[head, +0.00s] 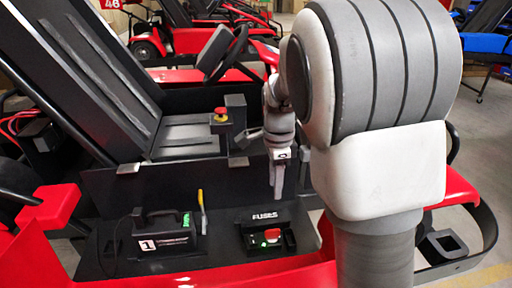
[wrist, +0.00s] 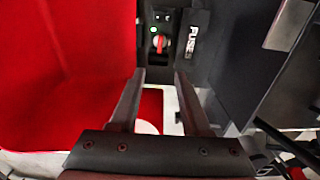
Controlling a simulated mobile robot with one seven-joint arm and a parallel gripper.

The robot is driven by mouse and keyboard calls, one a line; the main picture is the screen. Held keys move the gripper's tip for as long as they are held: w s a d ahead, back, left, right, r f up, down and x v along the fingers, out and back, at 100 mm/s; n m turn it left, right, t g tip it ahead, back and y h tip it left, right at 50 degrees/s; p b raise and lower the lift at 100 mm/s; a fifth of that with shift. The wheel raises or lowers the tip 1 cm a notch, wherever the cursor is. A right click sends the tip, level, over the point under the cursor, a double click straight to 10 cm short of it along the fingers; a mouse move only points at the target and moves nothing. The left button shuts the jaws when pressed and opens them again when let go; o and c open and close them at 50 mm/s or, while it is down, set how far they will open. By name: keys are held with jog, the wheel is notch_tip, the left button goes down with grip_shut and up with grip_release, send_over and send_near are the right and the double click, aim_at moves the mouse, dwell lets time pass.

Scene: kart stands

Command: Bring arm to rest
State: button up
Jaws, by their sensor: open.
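My gripper (head: 277,190) hangs in front of the kart, above and just right of the fuse box, with nothing in it. In the wrist view its two fingers (wrist: 157,100) are apart. My arm fills the right middle of the head view and hides part of the kart. The fuse box (head: 265,232) has a red knob and a green light. It also shows at the top of the wrist view (wrist: 172,30), apart from the fingertips.
A black case (head: 165,238) labelled 1 and a yellow-handled tool (head: 202,210) are on the kart's side tray. A red emergency button (head: 221,114) stands by the seat (head: 185,135). Other red karts (head: 190,40) are behind.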

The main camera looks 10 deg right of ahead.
jog(key=s+r+n+t, duration=0.2)
jog(key=s+r+n, duration=0.2)
jog(key=s+n, duration=0.5)
jog(key=s+r+n+t, duration=0.3)
jog(key=s+r+n, duration=0.2)
jog(key=s+n, duration=0.4)
jog(key=s, duration=0.3)
jog(key=shift+s+r+t, duration=0.2)
jog(key=shift+t, duration=0.1)
jog(key=shift+a, duration=0.1)
dwell(0.6)
